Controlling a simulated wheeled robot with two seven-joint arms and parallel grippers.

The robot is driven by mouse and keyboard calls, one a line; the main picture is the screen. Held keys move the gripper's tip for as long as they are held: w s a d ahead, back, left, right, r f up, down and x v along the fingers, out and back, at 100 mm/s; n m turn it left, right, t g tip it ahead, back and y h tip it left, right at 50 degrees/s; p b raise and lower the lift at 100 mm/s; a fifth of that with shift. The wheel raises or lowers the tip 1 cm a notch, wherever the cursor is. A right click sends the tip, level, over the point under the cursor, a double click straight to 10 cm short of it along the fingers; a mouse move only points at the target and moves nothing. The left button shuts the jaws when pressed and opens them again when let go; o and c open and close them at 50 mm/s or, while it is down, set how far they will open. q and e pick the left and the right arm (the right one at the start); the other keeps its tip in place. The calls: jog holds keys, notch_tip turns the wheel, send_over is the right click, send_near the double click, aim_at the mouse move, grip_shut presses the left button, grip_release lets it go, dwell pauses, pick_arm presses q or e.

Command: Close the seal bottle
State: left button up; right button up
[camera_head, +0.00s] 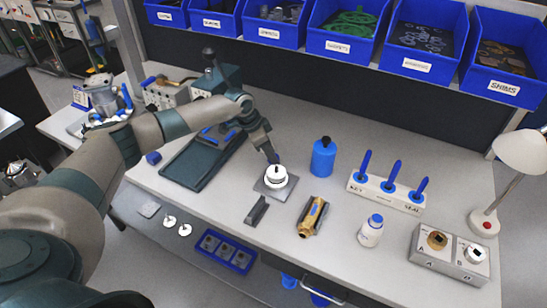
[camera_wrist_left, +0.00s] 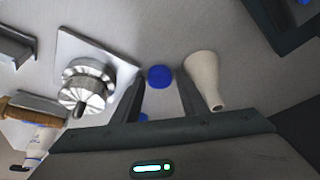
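A small white bottle (camera_head: 370,235) with a blue top (camera_head: 376,218) stands on the right half of the bench. In the left wrist view, a white bottle with blue marks (camera_wrist_left: 36,140) shows at the lower left. My left gripper (camera_head: 273,157) is by the round machined housing (camera_head: 275,182), just behind it. In the wrist view its fingers (camera_wrist_left: 160,85) are apart. A blue disc (camera_wrist_left: 160,76) shows between the fingertips, with no clear contact. A pale cone-shaped piece (camera_wrist_left: 202,80) is beside the right-hand finger. My right gripper is not in view.
A larger blue bottle (camera_head: 323,158) stands behind the brass part (camera_head: 311,218). A grey bracket (camera_head: 257,210) lies in front of the housing. A white stand (camera_head: 386,192) holds blue-handled tools. A metal A/B block (camera_head: 448,257) and a lamp (camera_head: 484,222) are at the right.

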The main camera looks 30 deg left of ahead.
pick_arm(q)
jog(key=c, duration=0.9)
notch_tip(320, 180, up, 10)
jog(key=b, duration=0.3)
dwell(0.3)
